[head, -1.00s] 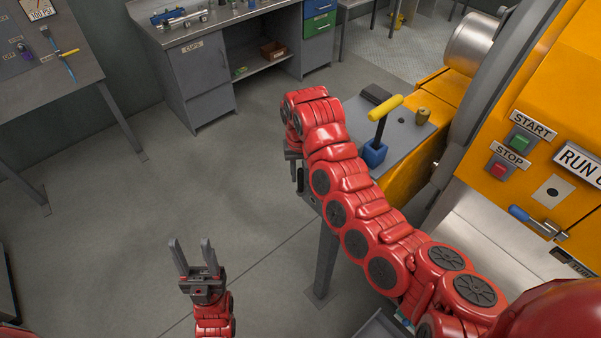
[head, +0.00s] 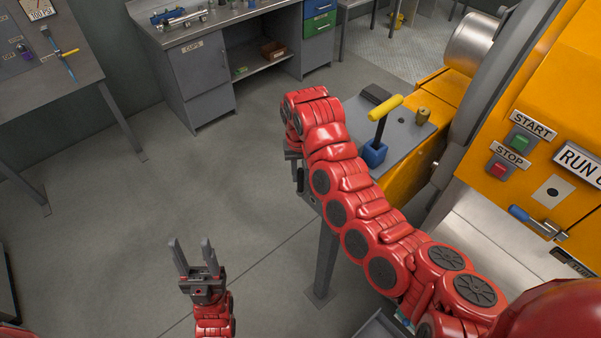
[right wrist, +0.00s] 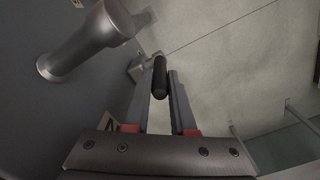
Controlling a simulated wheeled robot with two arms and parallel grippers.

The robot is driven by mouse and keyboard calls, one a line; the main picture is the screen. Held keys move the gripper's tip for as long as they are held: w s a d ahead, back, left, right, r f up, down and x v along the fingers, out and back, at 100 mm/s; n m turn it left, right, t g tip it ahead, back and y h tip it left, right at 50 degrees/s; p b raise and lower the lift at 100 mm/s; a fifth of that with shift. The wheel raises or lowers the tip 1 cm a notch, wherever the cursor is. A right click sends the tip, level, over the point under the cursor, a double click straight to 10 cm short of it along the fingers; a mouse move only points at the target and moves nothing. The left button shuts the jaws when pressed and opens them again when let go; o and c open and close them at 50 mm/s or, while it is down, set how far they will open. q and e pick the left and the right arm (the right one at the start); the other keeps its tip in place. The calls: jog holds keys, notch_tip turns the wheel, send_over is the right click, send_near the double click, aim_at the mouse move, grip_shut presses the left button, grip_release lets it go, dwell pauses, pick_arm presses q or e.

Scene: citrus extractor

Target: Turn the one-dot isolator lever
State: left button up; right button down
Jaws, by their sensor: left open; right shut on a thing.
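In the right wrist view my right gripper (right wrist: 160,85) is shut on a black handle (right wrist: 160,72), held between its two fingertips. The handle is beside a grey bracket-like part. I take it to be the isolator lever's grip, but no dot mark is visible. In the head view my right arm reaches to the near left edge of the grey panel, and its gripper (head: 296,172) is mostly hidden by the arm. The held handle cannot be made out there. My left gripper (head: 193,246) is open and empty above the floor.
The orange machine has START (head: 520,142) and STOP (head: 499,170) buttons and a blue-handled lever (head: 535,220). A grey cylindrical part (right wrist: 85,42) is left of the gripper. Left floor is clear.

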jog(key=shift+f, duration=0.15)
dwell(0.4)
jog(key=shift+s+f+t+b, duration=0.2)
jog(key=shift+s+t+b, duration=0.1)
jog(key=shift+b, duration=0.3)
jog(key=shift+s+d+r+t+y+b, duration=0.2)
jog(key=shift+r+t+y+b, duration=0.1)
jog(key=shift+t+y+b, duration=0.35)
jog(key=shift+s+d+t+y, duration=0.25)
jog(key=shift+s+d, duration=0.05)
jog(key=shift+d, duration=0.05)
jog(key=c, duration=0.8)
grip_release()
jog(key=shift+f, duration=0.1)
jog(key=shift+o, duration=0.2)
